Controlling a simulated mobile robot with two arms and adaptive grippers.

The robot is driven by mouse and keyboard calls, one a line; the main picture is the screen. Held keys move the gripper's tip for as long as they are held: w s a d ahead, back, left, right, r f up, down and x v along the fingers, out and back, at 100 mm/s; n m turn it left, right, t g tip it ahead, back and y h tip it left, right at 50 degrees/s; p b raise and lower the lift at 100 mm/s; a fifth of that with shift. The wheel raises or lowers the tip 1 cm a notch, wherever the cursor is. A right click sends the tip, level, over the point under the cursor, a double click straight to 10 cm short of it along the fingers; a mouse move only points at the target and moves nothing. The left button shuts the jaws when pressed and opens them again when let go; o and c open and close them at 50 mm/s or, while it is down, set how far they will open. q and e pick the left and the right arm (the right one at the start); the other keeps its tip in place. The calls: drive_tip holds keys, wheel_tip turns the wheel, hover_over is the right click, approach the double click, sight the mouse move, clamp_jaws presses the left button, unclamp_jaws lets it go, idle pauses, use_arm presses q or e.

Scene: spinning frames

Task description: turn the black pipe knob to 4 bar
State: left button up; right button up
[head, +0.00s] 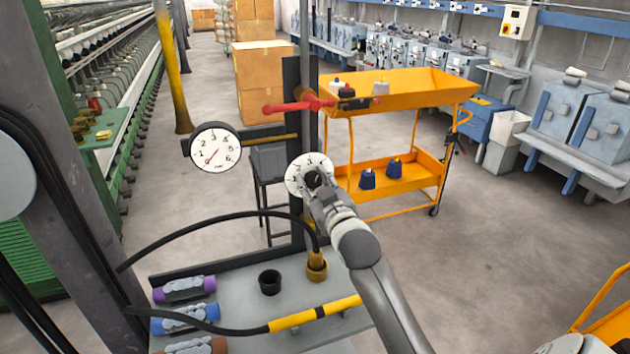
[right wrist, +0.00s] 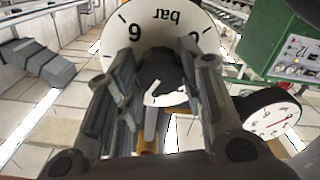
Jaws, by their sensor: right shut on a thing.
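The black knob (head: 312,179) sits at the middle of a white numbered dial (head: 294,174) on the dark upright post. My right gripper (head: 314,184) is at the knob and mostly covers it in the head view. In the right wrist view my right gripper (right wrist: 167,72) has its fingers on either side of the black knob (right wrist: 162,66) and is shut on it. The dial (right wrist: 175,25) shows "bar" and a 6 upside down there. A white pointer mark shows at the knob, partly hidden. A round white gauge (head: 215,147) left of the post has its red needle pointing lower left, at its low end. My left gripper is not in view.
A red valve handle (head: 298,104) is above the dial. Below, a grey bench (head: 235,300) holds a black cup (head: 270,282), a brass fitting (head: 317,265), black hose and coloured bobbins. An orange cart (head: 440,92) stands behind. Open floor lies to the right.

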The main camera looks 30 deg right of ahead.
drive_tip(key=shift+f+m+p, duration=0.1)
drive_tip(key=shift+m+p, duration=0.4)
drive_tip(key=shift+m, duration=1.5)
drive_tip(key=o, duration=1.1)
drive_tip(key=shift+c, duration=0.2)
drive_tip(key=shift+s, duration=0.1)
drive_tip(key=v, duration=1.1)
drive_tip(key=shift+s, duration=0.4)
